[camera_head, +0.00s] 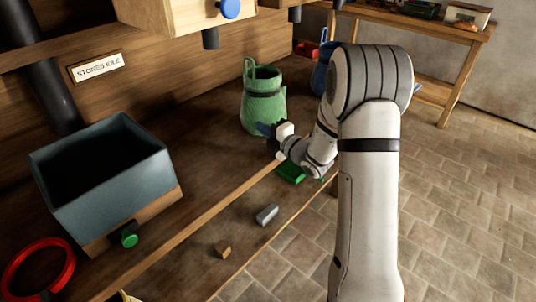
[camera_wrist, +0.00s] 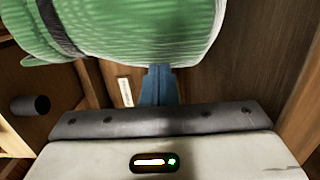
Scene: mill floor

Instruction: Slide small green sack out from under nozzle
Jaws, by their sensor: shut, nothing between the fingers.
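The small green sack (camera_head: 263,100) stands upright on the wooden shelf, with a dark band around it, a loop at its top left and an open top. It fills the upper part of the wrist view (camera_wrist: 150,28). My gripper (camera_head: 264,130) is at the sack's lower front right side, and its blue fingers are shut with nothing between them. In the wrist view the fingers (camera_wrist: 158,86) end right at the sack's side; I cannot tell whether they touch it. A dark nozzle (camera_head: 210,38) hangs from the wooden box above, up and left of the sack in the head view.
A blue-grey bin (camera_head: 105,175) and a red ring (camera_head: 38,270) stand at the left. A green block (camera_head: 290,173), a grey block (camera_head: 266,214) and a brown block (camera_head: 222,250) lie along the front ledge. A blue sack (camera_head: 320,80) is partly behind my arm. The shelf left of the green sack is clear.

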